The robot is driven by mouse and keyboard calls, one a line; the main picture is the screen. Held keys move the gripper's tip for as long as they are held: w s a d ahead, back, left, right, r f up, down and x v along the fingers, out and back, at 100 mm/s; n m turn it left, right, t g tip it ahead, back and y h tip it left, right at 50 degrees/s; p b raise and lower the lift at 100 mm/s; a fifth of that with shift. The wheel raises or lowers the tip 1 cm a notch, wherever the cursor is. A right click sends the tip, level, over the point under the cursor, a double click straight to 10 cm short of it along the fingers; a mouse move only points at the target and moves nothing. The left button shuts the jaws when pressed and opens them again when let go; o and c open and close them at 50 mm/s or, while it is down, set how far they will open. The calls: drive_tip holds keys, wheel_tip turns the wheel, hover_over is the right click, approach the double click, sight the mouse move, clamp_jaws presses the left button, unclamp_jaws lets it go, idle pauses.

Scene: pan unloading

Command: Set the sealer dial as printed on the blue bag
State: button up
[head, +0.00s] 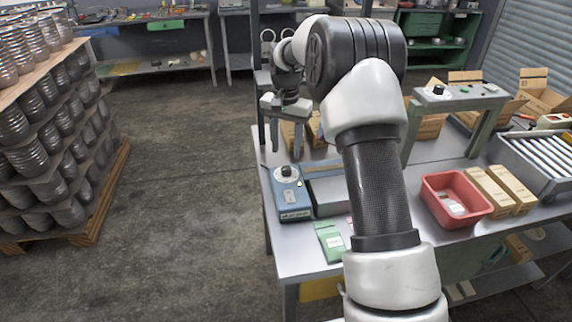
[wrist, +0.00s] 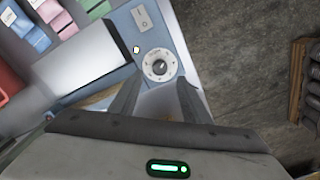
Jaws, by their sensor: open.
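The blue sealer (head: 290,205) stands at the table's left edge, with a round white dial (head: 286,172) on top. In the wrist view the dial (wrist: 160,65) has a dark central knob; its markings are too small to read. My gripper (head: 286,151) is open and empty, fingers pointing down above the sealer. In the wrist view its fingertips (wrist: 157,82) are spread just below the dial, apart from it. A blue bag (wrist: 32,38) with a pale label lies at the wrist view's upper left; its print is unreadable. I cannot make it out in the head view.
A red bin (head: 457,199), cartons (head: 512,189) and a stand with a black knob (head: 455,96) are to the right.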

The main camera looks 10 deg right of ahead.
sight(286, 169)
wheel_tip(286, 169, down, 7)
idle(0.3)
drive_tip(key=c, duration=1)
drive_tip(key=shift+c, duration=0.2)
